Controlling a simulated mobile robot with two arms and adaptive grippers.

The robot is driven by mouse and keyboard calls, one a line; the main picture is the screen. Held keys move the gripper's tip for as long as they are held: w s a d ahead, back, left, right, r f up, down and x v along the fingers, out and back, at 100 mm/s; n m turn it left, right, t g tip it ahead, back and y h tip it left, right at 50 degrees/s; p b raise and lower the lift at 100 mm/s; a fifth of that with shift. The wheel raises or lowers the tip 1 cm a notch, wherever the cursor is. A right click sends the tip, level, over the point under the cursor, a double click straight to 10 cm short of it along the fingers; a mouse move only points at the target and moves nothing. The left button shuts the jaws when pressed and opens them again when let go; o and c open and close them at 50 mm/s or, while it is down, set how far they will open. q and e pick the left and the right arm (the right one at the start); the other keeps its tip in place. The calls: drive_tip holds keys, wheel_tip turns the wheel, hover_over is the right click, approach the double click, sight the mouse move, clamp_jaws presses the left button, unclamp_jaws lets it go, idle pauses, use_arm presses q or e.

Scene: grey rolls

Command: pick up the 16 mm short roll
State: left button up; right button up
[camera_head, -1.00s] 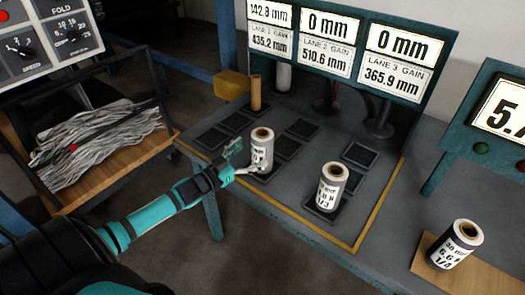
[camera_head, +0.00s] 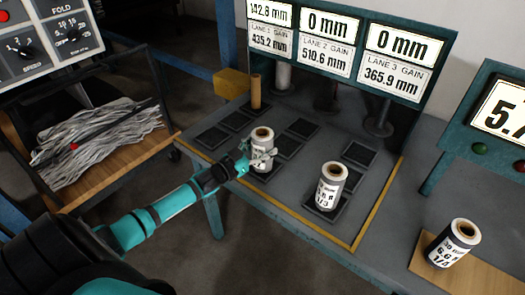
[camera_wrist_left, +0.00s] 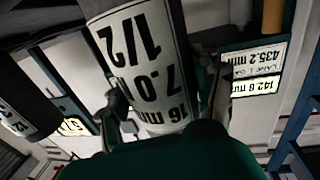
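The 16 mm short roll (camera_head: 262,150) is a white-labelled roll with a brown core, standing upright on a dark pad of the bench. In the left wrist view the roll (camera_wrist_left: 150,60) appears upside down, its label reading 16 mm, 7.0 N and 1/2. My left gripper (camera_head: 258,158) is at the roll's lower part. In the wrist view the fingers of the left gripper (camera_wrist_left: 168,100) are spread on either side of the roll, with a narrow gap seeming to show on the right. Firm contact cannot be made out. My right gripper is not in view.
Another labelled roll (camera_head: 331,186) stands to the right on its own pad. A 30 mm roll (camera_head: 453,242) stands on a wooden board at far right. A bare brown core (camera_head: 256,92) stands behind. Gauge displays (camera_head: 330,45) line the back. Several pads are empty.

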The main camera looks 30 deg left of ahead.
use_arm(q)
drive_tip(key=c, duration=0.6)
drive_tip(key=shift+r, duration=0.1)
